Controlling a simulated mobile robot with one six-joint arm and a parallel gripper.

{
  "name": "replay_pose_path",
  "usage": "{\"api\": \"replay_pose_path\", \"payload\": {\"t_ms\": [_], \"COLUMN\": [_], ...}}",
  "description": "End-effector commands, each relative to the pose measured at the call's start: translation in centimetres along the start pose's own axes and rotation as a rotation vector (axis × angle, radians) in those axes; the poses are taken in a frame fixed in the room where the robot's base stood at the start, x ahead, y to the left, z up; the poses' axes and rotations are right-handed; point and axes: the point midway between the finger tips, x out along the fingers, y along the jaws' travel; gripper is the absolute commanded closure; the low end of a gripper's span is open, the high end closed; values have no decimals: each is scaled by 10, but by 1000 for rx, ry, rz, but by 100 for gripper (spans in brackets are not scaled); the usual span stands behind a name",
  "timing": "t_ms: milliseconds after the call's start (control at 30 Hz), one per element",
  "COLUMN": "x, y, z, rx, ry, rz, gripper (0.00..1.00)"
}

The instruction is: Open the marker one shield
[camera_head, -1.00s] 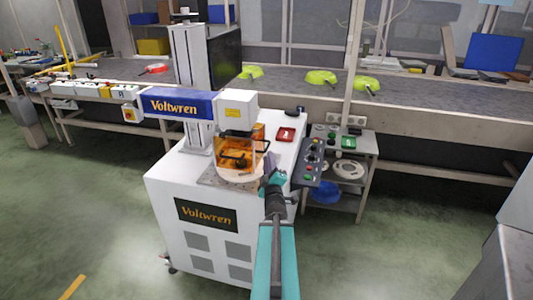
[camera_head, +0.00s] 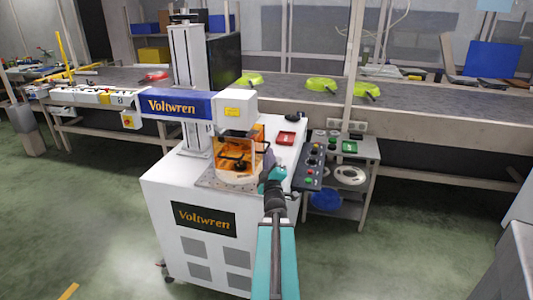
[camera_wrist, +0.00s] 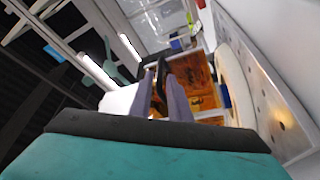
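The marker one shield (camera_head: 231,147) is an amber see-through cover under the white marking head of the Voltwren machine (camera_head: 205,219). Dark parts show at its front, above a pale round plate (camera_head: 237,178). My gripper (camera_head: 266,157) is at the right side of the shield in the head view, its fingers partly hidden. In the wrist view, the two grey fingers of my gripper (camera_wrist: 160,86) stand apart, with a narrow black bar between them. The amber shield (camera_wrist: 199,75) is close behind. I cannot tell whether the fingers press on the bar.
A dark control panel (camera_head: 313,166) with buttons juts out to the right of my gripper. A small red tray (camera_head: 285,138) lies on the machine top. A side cart (camera_head: 361,180) stands at right. A long conveyor (camera_head: 410,112) with green pans runs behind.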

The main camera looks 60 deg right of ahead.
Motion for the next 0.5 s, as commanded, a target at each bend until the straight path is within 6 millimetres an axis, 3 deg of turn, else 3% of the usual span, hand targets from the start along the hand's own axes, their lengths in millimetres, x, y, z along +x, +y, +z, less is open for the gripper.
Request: {"api": "replay_pose_path", "payload": {"t_ms": [500], "x": [44], "y": [1], "z": [-1], "rx": [0], "ry": [2], "rz": [0], "gripper": [83]}}
